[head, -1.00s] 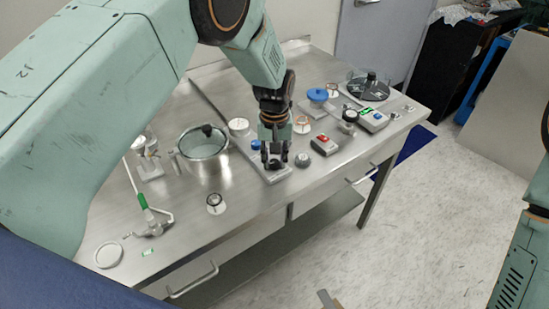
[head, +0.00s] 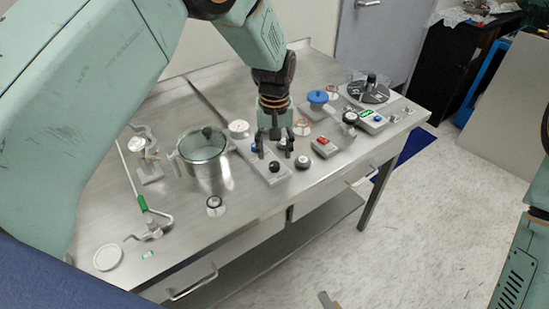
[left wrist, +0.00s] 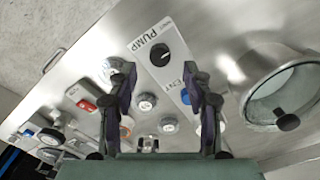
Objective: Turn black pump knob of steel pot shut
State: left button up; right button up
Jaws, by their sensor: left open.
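The black pump knob (head: 274,166) sits at the front end of a light grey plate (head: 262,173). In the left wrist view the same knob (left wrist: 160,54) has a pale pointer mark and stands beside the word PUMP. The steel pot (head: 203,178) with a glass lid stands left of the plate; it also shows in the left wrist view (left wrist: 238,88). My left gripper (head: 275,148) is open and points down over the plate, behind the knob and apart from it. Its two dark fingers have nothing between them. My right gripper is out of view.
A blue knob (left wrist: 185,97) marked VENT is on the same plate, partly hidden by a finger. A small round dial (head: 303,161) and a red-switch box (head: 325,147) stand to the right. A green-handled valve (head: 148,222) lies at the left. The table front is mostly clear.

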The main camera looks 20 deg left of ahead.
aim_at(275, 164)
pick_arm(q)
notch_tip(275, 164, up, 8)
jog(key=shift+s+f, duration=0.1)
jog(key=shift+f, duration=0.05)
dwell(0.6)
